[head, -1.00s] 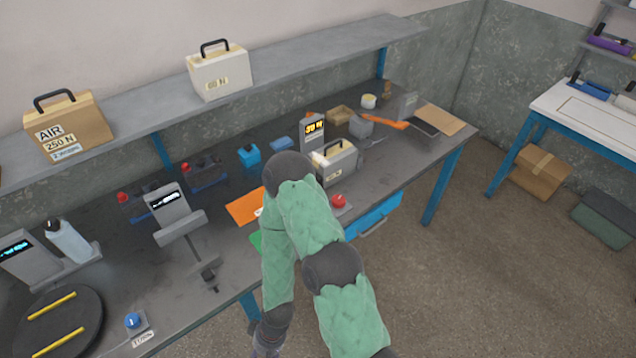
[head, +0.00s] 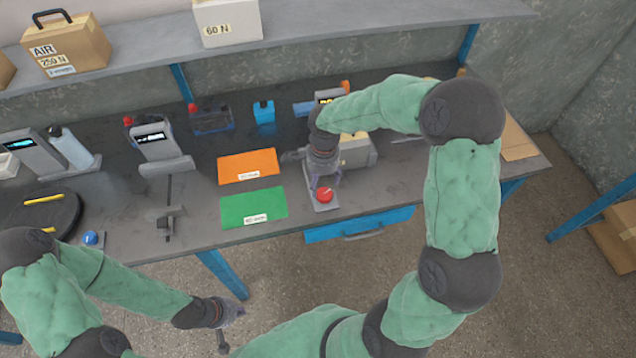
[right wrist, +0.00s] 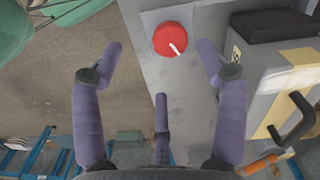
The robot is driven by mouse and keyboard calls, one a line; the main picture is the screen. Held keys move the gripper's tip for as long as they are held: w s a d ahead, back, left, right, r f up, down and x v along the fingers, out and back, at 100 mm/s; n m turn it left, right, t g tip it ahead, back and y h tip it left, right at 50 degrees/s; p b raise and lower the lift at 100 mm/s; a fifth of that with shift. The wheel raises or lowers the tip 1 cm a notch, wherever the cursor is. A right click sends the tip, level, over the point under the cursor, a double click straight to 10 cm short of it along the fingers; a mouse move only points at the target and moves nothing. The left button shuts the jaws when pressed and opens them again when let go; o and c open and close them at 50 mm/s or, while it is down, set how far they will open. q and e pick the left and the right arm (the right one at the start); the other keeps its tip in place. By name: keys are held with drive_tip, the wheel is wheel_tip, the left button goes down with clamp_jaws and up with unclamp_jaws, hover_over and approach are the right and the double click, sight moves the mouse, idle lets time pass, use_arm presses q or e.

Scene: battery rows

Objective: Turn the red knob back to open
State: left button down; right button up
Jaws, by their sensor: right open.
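The red knob (head: 324,194) sits on a small grey plate near the front edge of the bench, right of the green mat. In the right wrist view the red knob (right wrist: 171,39) shows a white pointer line slanting toward the lower right. My right gripper (head: 322,180) is above the knob, pointing down. In the right wrist view its purple fingers (right wrist: 160,55) are spread open, with the knob ahead between the tips and not touched. My left gripper (head: 228,318) hangs in front of the bench, away from the knob; its fingers are too small to read.
A cream case (head: 357,152) stands close beside my right gripper. An orange mat (head: 248,167) and a green mat (head: 254,207) lie to the left. A blue knob (head: 90,238) is at the left front. A blue drawer (head: 358,224) is under the bench edge.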

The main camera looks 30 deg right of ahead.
sight(323, 194)
drive_tip(key=shift+m, duration=0.6)
drive_tip(key=f+b, duration=0.1)
drive_tip(key=f, duration=0.5)
drive_tip(key=d+f+b, duration=0.1)
drive_tip(key=f, duration=0.2)
drive_tip(key=shift+w+d+b, duration=0.1)
drive_tip(key=shift+w+b, duration=0.2)
drive_tip(key=shift+w, duration=0.1)
use_arm(q)
drive_tip(key=f, duration=0.2)
drive_tip(key=shift+w+f, duration=0.3)
drive_tip(key=shift+w, duration=0.05)
use_arm(e)
drive_tip(key=c, duration=1.1)
